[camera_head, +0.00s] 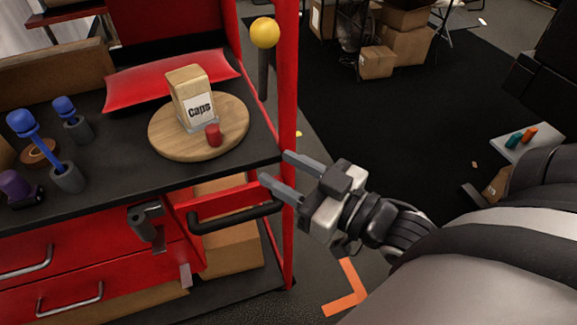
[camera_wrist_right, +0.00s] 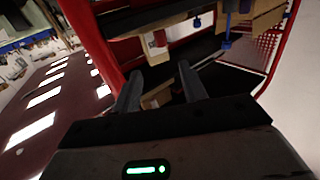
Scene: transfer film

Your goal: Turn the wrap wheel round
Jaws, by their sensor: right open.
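The likely wrap wheel is a round wooden disc (camera_head: 165,143) lying flat on the black top of a red cart. A box labelled "Caps" (camera_head: 187,86) and a small red cylinder (camera_head: 213,135) stand on it, the cylinder near its front right rim. My right gripper (camera_head: 274,167) is open and empty, beside the cart's right front edge, right of the disc and apart from it. Its two spread fingers also show in the right wrist view (camera_wrist_right: 158,78), with the cart beyond them. My left gripper is not in view.
A red upright post (camera_head: 287,80) stands between the disc and the room. A yellow ball (camera_head: 265,33) tops a dark lever. Blue-handled tools (camera_head: 40,140) stand left on the cart. A black handle (camera_head: 235,218) juts below the top. Cardboard boxes (camera_head: 377,62) lie behind; the dark floor mat is mostly clear.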

